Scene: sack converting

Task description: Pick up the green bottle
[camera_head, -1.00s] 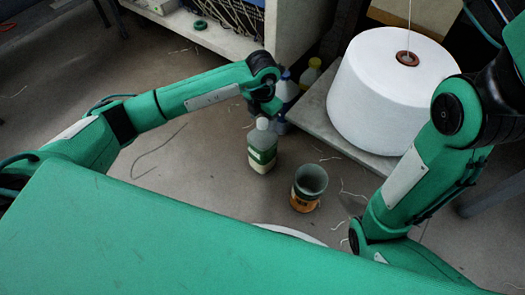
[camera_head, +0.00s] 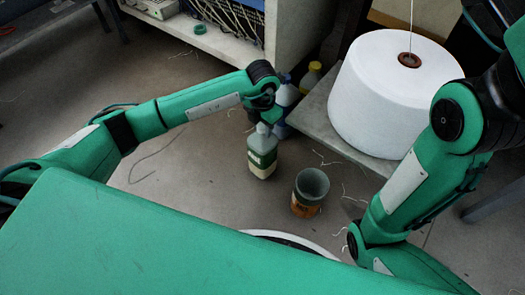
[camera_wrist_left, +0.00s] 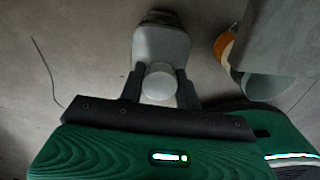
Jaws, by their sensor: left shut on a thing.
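The green bottle (camera_head: 262,160), with a pale cap and a green-and-cream label, stands upright on the floor in the middle of the head view. My left gripper (camera_head: 264,112) reaches down to its top from above. In the left wrist view the bottle (camera_wrist_left: 161,45) lies between the two dark fingers of my left gripper (camera_wrist_left: 159,88), which is shut on it near the round cap. Whether its base is clear of the floor I cannot tell. My right arm shows at the right of the head view, but its gripper is hidden.
A grey-green cup (camera_head: 310,190) with an orange lower part stands just right of the bottle. A large white spool (camera_head: 390,95) sits on a low platform (camera_head: 318,110) behind. Small bottles (camera_head: 285,98) stand close behind my left gripper. Floor to the left is mostly clear.

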